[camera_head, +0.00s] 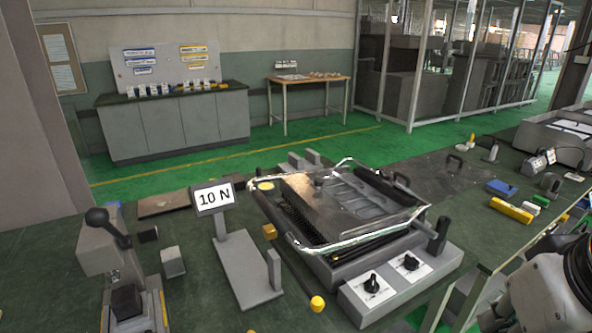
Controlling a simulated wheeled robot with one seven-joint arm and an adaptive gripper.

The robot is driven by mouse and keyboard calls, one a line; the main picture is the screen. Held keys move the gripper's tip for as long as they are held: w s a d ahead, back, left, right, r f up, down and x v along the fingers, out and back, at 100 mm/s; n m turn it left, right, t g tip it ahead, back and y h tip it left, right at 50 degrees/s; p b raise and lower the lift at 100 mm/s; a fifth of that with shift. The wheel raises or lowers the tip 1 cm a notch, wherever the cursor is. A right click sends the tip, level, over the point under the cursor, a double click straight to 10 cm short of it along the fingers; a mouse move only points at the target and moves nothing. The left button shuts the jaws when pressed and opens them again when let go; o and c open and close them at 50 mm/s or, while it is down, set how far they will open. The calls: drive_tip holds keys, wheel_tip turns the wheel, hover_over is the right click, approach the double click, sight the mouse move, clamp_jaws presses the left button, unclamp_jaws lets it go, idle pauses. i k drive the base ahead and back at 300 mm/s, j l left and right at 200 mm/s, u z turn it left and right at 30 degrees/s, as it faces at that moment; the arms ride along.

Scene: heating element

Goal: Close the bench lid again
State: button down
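A heating unit (352,262) stands on the green bench. A clear lid with a shiny metal rim (372,241) lies over its top, and a dark coil shows through it. The rim looks close to the body; I cannot tell whether it rests fully on it. A dark flat panel with a handle (453,163) lies on the bench behind the unit; I cannot tell which of the two is the bench lid. My arm (545,293) shows at the lower right, apart from both. My gripper is not visible.
A "10 N" display (213,197) on a grey stand and a black-knobbed lever (107,222) stand left of the unit. A rod with a yellow ball (317,303) sticks out in front. Yellow and blue blocks (511,210) lie to the right.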

sight(342, 208)
drive_tip(key=i+j, duration=0.65)
drive_tip(key=i, duration=0.1)
